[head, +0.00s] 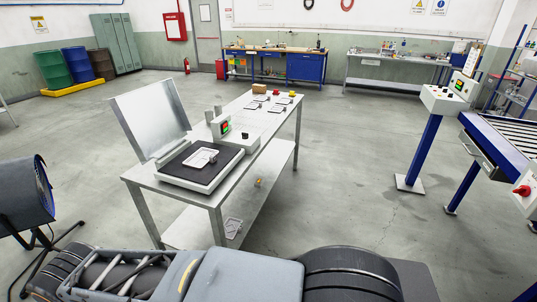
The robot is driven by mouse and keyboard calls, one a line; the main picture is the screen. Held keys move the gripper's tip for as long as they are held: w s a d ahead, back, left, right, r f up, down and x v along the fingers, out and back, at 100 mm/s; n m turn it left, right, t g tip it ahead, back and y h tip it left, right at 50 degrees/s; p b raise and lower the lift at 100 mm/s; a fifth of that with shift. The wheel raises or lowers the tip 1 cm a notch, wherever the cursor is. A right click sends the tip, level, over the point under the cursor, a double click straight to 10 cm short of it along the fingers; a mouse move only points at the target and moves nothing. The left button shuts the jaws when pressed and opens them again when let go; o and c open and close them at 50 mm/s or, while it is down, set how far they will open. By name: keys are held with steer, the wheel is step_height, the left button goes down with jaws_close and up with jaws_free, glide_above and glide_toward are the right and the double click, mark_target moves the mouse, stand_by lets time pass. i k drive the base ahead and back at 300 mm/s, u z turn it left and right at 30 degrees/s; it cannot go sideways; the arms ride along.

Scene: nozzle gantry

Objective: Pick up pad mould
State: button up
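A pale, shallow tray-like mould (194,159) lies on the black top of a low white machine (188,183) at the near end of the steel table. A small object sits in or on it, too small to make out. Several similar small flat pieces (254,106) lie at the far end of the table. Another pale flat piece (233,227) shows low down, at the lower shelf. I cannot tell for sure which piece is the pad mould. My gripper is not in view; only parts of my own arm and body fill the bottom of the head view.
The steel table (141,177) has a raised sheet panel (150,115) at its left and a display unit (225,127) beside the machine. A fan (25,193) stands left. A blue-post control stand (424,150) and a roller conveyor (492,143) stand right. Open floor lies between.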

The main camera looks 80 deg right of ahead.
mark_target(200, 159)
steer(key=z, duration=1.75)
steer(key=i, duration=1)
